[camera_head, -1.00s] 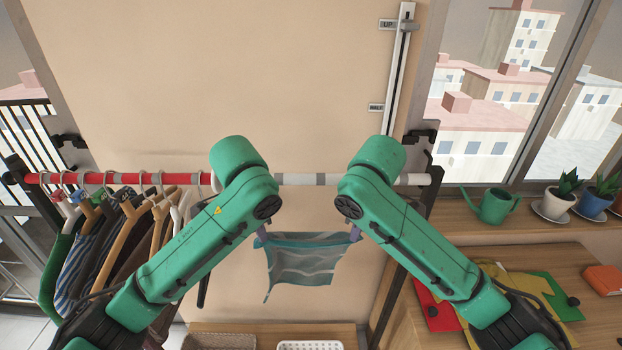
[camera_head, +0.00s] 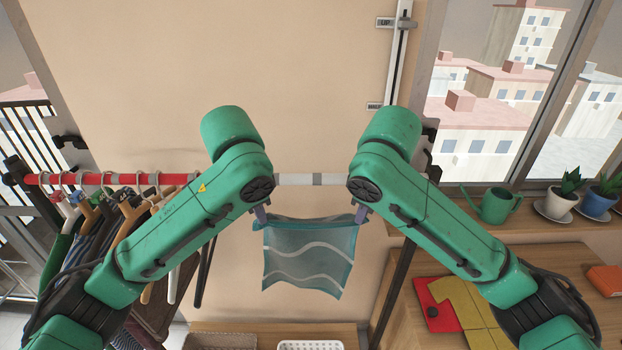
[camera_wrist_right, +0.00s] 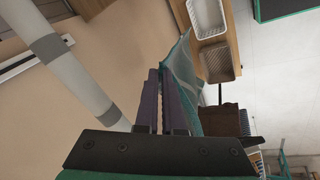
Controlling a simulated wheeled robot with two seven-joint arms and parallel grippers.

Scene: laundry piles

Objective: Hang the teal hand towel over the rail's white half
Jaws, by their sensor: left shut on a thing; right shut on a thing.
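The teal hand towel (camera_head: 308,256) with pale wavy stripes hangs stretched between my two grippers, below the rail in the head view. My left gripper (camera_head: 261,215) is shut on its upper left corner. My right gripper (camera_head: 361,214) is shut on its upper right corner. In the right wrist view the towel (camera_wrist_right: 182,72) runs away from the shut fingers of my right gripper (camera_wrist_right: 165,75). The rail's white half (camera_head: 294,180) has grey bands and passes behind my arms; it also shows in the right wrist view (camera_wrist_right: 75,75). The towel is not over the rail.
The rail's red half (camera_head: 110,179) carries several hangers with clothes at left. A white basket (camera_head: 310,345) and a woven basket (camera_head: 222,341) stand below.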

